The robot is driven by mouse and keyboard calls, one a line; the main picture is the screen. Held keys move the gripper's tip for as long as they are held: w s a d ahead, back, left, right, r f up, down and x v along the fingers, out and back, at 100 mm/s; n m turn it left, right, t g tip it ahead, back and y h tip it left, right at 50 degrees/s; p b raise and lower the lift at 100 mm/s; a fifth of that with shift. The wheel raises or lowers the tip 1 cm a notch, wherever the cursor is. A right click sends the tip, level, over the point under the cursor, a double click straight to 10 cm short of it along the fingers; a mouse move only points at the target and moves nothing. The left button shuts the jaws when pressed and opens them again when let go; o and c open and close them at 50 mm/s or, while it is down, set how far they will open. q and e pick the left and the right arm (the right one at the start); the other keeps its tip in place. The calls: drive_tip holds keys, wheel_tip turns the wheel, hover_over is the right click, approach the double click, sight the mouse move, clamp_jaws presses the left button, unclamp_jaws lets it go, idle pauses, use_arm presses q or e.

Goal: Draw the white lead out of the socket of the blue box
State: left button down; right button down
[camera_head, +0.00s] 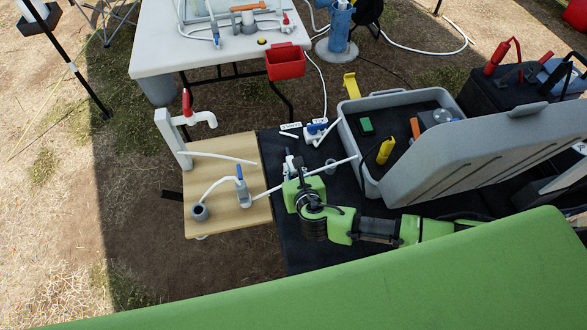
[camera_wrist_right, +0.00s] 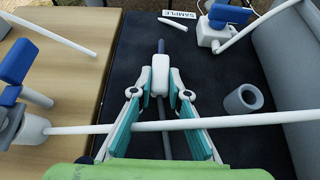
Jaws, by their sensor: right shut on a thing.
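My right gripper (camera_head: 292,166) is over the black mat. In the right wrist view its two teal-padded fingers (camera_wrist_right: 159,84) close on a small white plug-like piece (camera_wrist_right: 160,73). A thin grey lead shows beyond this piece and again between the fingers. A light-blue box (camera_head: 560,77) stands at the far right by a black case. I cannot make out its socket or whether a lead sits in it. My left gripper is not in view.
A white tube (camera_wrist_right: 250,119) crosses the fingers in the wrist view. Blue-handled white valves (camera_head: 316,128) stand nearby, with a grey ring (camera_wrist_right: 243,99) to the right. An open grey case (camera_head: 390,103) is close on the right; a wooden board (camera_head: 225,218) lies left.

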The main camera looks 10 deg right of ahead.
drive_tip(key=c, duration=1.8)
unclamp_jaws()
drive_tip(key=shift+s+f, duration=0.35)
drive_tip(key=shift+f, duration=0.25)
drive_tip(key=shift+c, duration=0.2)
drive_tip(key=shift+f, duration=0.1)
drive_tip(key=shift+s, duration=0.1)
drive_tip(key=v, duration=0.4)
drive_tip(key=r+v, duration=0.1)
drive_tip(key=v, duration=0.6)
drive_tip(key=shift+r, duration=0.35)
drive_tip(key=shift+a, duration=0.1)
